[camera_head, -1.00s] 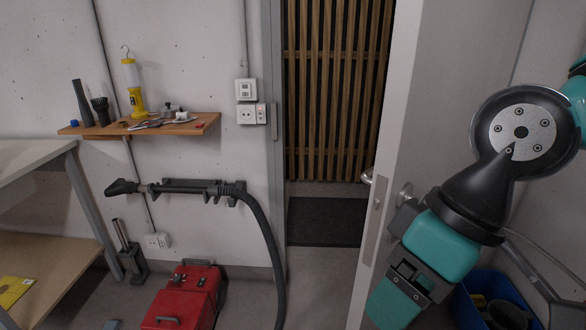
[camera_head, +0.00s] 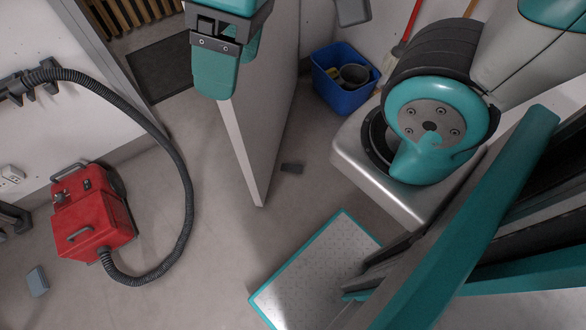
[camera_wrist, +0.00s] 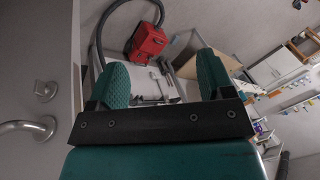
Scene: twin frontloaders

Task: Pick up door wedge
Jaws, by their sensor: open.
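My gripper (camera_head: 231,72) is up high at the top of the head view, in front of the door and well above the floor. In the wrist view its two teal fingers (camera_wrist: 162,78) stand wide apart with nothing between them.
A red vacuum (camera_head: 92,212) with a long black hose is at left. A blue bin (camera_head: 345,78) stands behind the door, by a red-handled broom (camera_head: 408,30). A small grey-blue block (camera_head: 37,281) lies at lower left. Floor between vacuum and door is mostly clear.

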